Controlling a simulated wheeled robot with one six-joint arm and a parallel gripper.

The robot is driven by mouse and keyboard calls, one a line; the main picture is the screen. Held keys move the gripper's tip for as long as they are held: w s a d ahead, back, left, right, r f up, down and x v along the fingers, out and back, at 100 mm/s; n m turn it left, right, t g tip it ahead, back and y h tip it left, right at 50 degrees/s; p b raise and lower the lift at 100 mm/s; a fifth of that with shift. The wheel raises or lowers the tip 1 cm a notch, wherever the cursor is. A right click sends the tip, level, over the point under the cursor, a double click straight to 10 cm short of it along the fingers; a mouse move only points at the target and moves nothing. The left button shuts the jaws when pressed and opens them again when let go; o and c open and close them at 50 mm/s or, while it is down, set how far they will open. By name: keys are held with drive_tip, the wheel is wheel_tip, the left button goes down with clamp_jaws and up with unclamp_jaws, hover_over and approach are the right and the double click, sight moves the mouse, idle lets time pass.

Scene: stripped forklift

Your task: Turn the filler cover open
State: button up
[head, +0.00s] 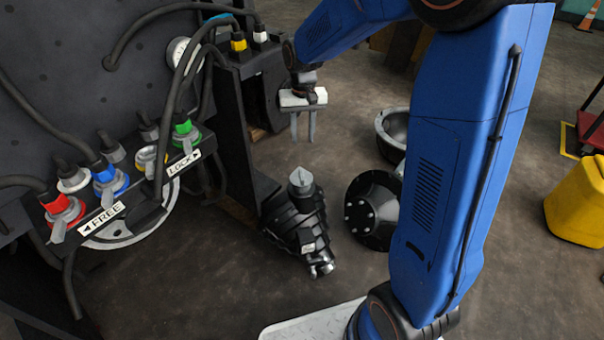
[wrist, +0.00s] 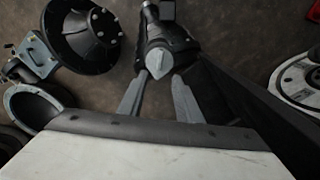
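The grey round cap that looks like the filler cover (head: 301,181), with a raised grip on top, sits on the upper end of a black ribbed unit (head: 297,222) in the head view. It also shows in the wrist view (wrist: 166,61), just beyond the fingertips. My gripper (head: 303,139) points down above the cover, with a gap between fingertips and cover. Its two grey fingers are apart with nothing between them. In the wrist view the fingers (wrist: 159,80) lie on either side of the line to the cover.
A dark panel with coloured knobs (head: 110,190) and FREE and LOCK labels stands at left. A black upright (head: 235,130) is close left of the gripper. A black bolted hub (head: 372,210) and a grey bowl-like part (head: 394,130) lie to the right. A yellow container (head: 578,205) stands far right.

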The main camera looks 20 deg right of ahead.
sight(302, 176)
wheel_tip(302, 176, down, 18)
drive_tip(key=shift+w+a+r, duration=0.1)
drive_tip(key=shift+w, duration=0.05)
idle(0.6)
clamp_jaws()
